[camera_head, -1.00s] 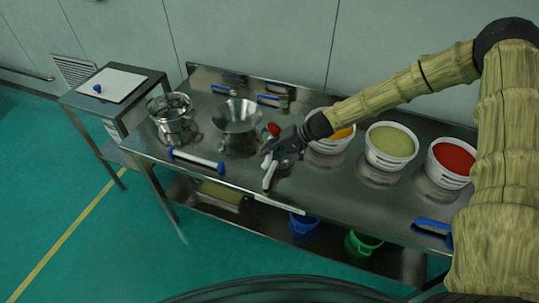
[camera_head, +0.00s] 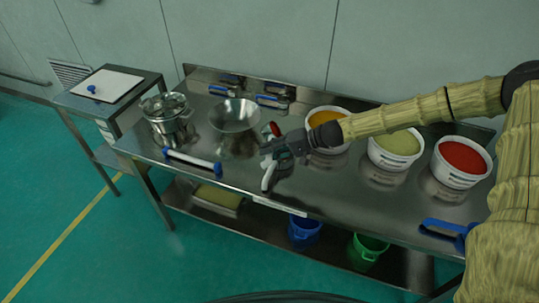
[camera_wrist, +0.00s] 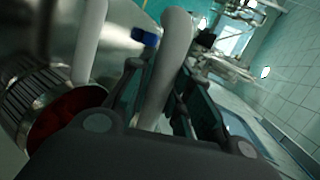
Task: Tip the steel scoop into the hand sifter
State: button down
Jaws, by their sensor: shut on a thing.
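My gripper (camera_head: 272,160) is shut on a pale grey handle (camera_head: 267,178), which I take to be the steel scoop's, above the front half of the steel table. In the wrist view the handle (camera_wrist: 167,70) stands between the fingers. A shiny ribbed steel cup with red contents (camera_wrist: 65,115) is at lower left there; red also shows just beyond the gripper in the head view. A wide steel bowl (camera_head: 234,114), which may be the hand sifter, stands left of and behind my gripper. The gripper hides part of the held thing.
Tubs with orange (camera_head: 325,118), yellow-green (camera_head: 398,143) and red (camera_head: 462,156) contents stand at right. A steel pot (camera_head: 168,125) is at left, a blue-handled tool (camera_head: 192,161) near the front edge. A blue scoop (camera_head: 447,229) lies at front right. A side table (camera_head: 70,102) adjoins left.

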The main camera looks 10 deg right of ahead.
jog(key=shift+s+d+f+t+y+b, duration=0.2)
jog(key=shift+y+b, duration=0.3)
jog(key=shift+b, duration=0.9)
jog(key=shift+w+a+f+t+y+b, duration=0.1)
jog(key=shift+f+y+b, duration=0.3)
jog(key=shift+b, duration=1)
jog(key=y+b, duration=0.1)
jog(key=b, duration=0.5)
jog(key=t+y+b, duration=0.1)
jog(key=y+b, duration=0.1)
jog(key=b, duration=0.4)
jog(key=d+y+b, duration=0.1)
jog(key=b, duration=0.5)
jog(key=shift+s+f+t, duration=0.15)
jog(key=shift+f+t, duration=0.1)
jog(key=shift+t, duration=0.05)
jog(key=shift+d+r+y, duration=0.1)
jog(key=shift+y, duration=0.2)
jog(key=shift+a+f+b, duration=0.2)
jog(key=shift+f+b, duration=0.05)
jog(key=shift+b, duration=1.65)
jog(key=b, duration=0.2)
jog(key=shift+b, duration=0.4)
jog(key=b, duration=0.3)
jog(key=shift+s+d+r, duration=0.1)
jog(key=shift+d+r, duration=0.05)
jog(key=shift+r, duration=0.1)
jog(key=shift+r+p, duration=0.15)
jog(key=shift+p, duration=0.2)
